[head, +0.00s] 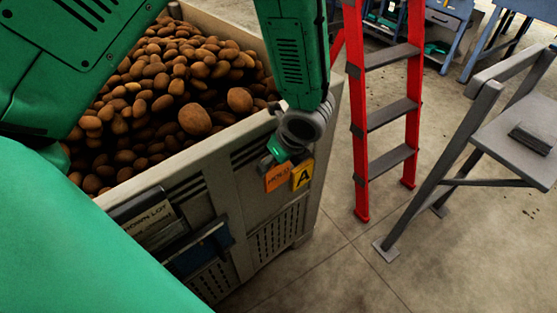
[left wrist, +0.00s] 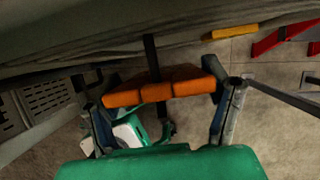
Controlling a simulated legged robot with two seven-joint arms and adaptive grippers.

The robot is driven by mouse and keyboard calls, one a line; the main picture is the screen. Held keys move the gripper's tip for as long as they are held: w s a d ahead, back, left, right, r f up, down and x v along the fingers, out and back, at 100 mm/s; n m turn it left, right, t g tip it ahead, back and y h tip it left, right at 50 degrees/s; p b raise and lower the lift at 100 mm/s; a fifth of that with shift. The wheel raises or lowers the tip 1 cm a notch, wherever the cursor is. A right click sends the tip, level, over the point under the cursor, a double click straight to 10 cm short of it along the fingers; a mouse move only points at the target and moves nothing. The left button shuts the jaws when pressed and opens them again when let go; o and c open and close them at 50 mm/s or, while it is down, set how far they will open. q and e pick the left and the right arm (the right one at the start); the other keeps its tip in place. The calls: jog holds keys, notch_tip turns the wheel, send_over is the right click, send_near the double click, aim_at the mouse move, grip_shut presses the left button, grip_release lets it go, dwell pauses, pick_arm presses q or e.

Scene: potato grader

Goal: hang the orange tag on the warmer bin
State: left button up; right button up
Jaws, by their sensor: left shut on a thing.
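The orange tag (head: 278,177), with dark lettering that seems to read HOLD, is at the near corner of the potato bin's outer wall. My left gripper (head: 277,155) is shut on it. In the left wrist view the orange tag (left wrist: 160,90) lies edge-on between the two fingers, and a dark strip crosses it near its middle. The bin (head: 243,185) is grey, slatted and full of brown potatoes. The tag is close to the wall; I cannot tell whether it hangs on anything there. Nothing visible shows whether this bin is the warmer one. My right gripper is not seen.
A yellow plate marked A (head: 302,174) is beside the tag on the bin. A card reading BROWN LOT (head: 148,220) is on the bin's side wall. A red ladder (head: 386,110) and a grey step stand (head: 515,135) stand to the right. Open floor lies between.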

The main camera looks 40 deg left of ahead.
pick_arm(q)
jog(key=shift+d, duration=0.25)
jog(key=o, duration=1.3)
jog(key=shift+a, duration=0.1)
jog(key=shift+r, duration=0.25)
jog(key=v, duration=1.1)
jog(key=shift+d, duration=0.25)
